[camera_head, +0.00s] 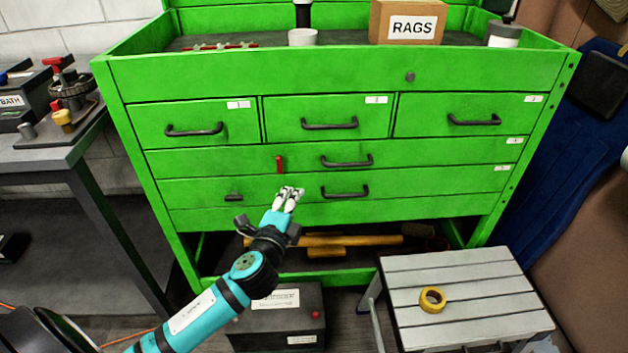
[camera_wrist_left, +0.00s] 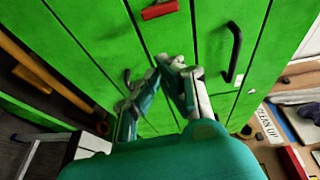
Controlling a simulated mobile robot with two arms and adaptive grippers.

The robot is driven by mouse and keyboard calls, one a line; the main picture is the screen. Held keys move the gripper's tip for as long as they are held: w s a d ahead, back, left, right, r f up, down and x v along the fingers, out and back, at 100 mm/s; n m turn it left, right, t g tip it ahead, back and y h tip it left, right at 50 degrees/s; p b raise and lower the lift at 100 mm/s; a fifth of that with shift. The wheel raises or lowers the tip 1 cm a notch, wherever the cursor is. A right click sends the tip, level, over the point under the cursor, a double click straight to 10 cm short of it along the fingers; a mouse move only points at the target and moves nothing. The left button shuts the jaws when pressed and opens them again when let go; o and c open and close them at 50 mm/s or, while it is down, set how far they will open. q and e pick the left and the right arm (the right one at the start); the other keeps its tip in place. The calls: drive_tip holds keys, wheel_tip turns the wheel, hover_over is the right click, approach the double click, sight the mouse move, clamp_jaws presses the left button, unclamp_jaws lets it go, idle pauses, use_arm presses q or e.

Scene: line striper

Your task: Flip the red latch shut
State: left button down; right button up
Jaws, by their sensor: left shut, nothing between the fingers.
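The red latch (camera_head: 280,164) stands upright on the front of the green tool cabinet (camera_head: 250,75), on a wide drawer left of its handle. In the left wrist view the red latch (camera_wrist_left: 160,9) shows at the top edge, partly cut off. My left gripper (camera_head: 289,190) is shut and empty in front of the drawer just below the latch, a little to its right. In the left wrist view its fingertips (camera_wrist_left: 168,64) come together, with a gap in the picture between them and the latch. My right gripper is not seen.
Dark drawer handles (camera_head: 347,161) stick out right of the latch. A small dark fitting (camera_head: 234,197) sits lower left. A grey slatted stool (camera_head: 455,275) with yellow tape (camera_head: 432,299) stands at the right. A black case (camera_head: 275,325) lies below, and a workbench (camera_head: 50,155) stands left.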

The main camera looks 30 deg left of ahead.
sight(280, 163)
use_arm(q)
drive_tip(key=shift+d+r+t, duration=0.15)
drive_tip(key=shift+d+r, duration=0.1)
drive_tip(key=shift+r, duration=0.3)
drive_tip(key=shift+d+r+t, duration=0.15)
drive_tip(key=shift+d+r, duration=0.05)
drive_tip(key=shift+r, duration=0.35)
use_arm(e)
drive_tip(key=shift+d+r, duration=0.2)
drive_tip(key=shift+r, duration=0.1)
use_arm(q)
drive_tip(key=x, duration=0.9)
drive_tip(key=shift+w+a+b, duration=0.15)
drive_tip(key=shift+w+b, duration=0.2)
drive_tip(key=shift+w, duration=0.05)
drive_tip(key=a, duration=0.1)
drive_tip(key=s+a, duration=0.1)
drive_tip(key=shift+s+a+f, duration=0.1)
drive_tip(key=shift+s+a, duration=0.1)
drive_tip(key=shift+a, duration=0.15)
drive_tip(key=shift+s+a, duration=0.2)
drive_tip(key=shift+a, duration=0.15)
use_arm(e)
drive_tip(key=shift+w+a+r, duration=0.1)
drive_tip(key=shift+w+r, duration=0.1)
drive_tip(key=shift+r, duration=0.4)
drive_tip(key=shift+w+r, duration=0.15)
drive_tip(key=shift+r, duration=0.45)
